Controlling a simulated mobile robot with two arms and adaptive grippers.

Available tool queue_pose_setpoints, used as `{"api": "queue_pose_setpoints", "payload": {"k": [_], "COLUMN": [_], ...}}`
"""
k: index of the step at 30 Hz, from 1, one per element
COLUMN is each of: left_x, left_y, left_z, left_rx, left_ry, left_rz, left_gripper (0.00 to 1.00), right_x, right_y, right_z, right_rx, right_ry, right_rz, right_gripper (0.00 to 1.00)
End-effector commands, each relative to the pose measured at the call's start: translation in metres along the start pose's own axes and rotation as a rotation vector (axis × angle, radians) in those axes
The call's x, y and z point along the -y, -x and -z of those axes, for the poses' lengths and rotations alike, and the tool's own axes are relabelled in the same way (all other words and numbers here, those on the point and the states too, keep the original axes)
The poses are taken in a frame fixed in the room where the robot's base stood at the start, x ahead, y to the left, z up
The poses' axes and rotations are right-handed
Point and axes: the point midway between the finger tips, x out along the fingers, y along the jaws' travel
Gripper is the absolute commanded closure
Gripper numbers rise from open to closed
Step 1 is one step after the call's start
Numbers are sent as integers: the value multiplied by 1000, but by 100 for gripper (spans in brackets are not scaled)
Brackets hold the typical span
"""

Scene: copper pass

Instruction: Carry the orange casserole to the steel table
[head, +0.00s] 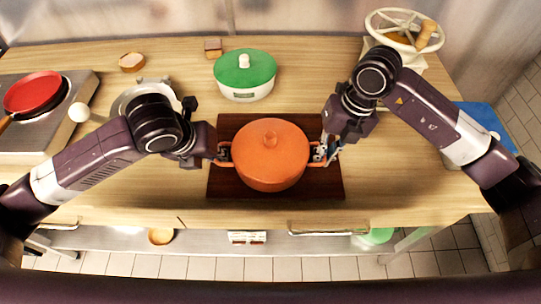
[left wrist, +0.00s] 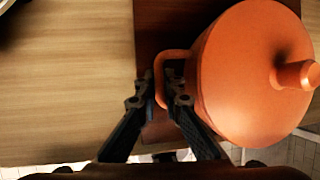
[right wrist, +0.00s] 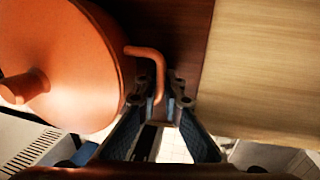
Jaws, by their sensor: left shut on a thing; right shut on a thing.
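The orange casserole (head: 270,155), with its lid on, is at the middle front of the wooden counter, over a dark brown board (head: 226,187). I cannot tell whether it touches the board. My left gripper (head: 222,153) is shut on its left handle; in the left wrist view the fingers (left wrist: 163,88) are around the handle loop (left wrist: 172,56). My right gripper (head: 322,152) is shut on the right handle; the right wrist view shows its fingers (right wrist: 158,92) at the handle (right wrist: 150,53). I cannot identify the steel table for certain.
A green-lidded pot (head: 244,76) stands behind the casserole. A red pan (head: 34,92) sits on a stove at left. A white round rack (head: 404,30) with a wooden-handled item is at back right. A blue thing (head: 484,118) lies at right. A lower shelf (head: 110,240) shows below the counter front.

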Motion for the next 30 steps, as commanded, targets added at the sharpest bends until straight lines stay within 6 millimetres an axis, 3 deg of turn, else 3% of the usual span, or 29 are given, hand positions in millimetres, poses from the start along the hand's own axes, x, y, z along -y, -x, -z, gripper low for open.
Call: {"api": "queue_pose_setpoints", "payload": {"k": [19,30], "left_x": [-1,4], "left_y": [4,26], "left_z": [-3,-12], "left_rx": [3,3], "left_ry": [-3,-4], "left_rz": [-4,-6], "left_gripper": [100,100], "right_x": [1,-4], "right_y": [6,30], "right_z": [-2,-2], "right_rx": [4,4], "right_ry": [1,0], "right_rz": [3,4], "right_gripper": [100,100]}}
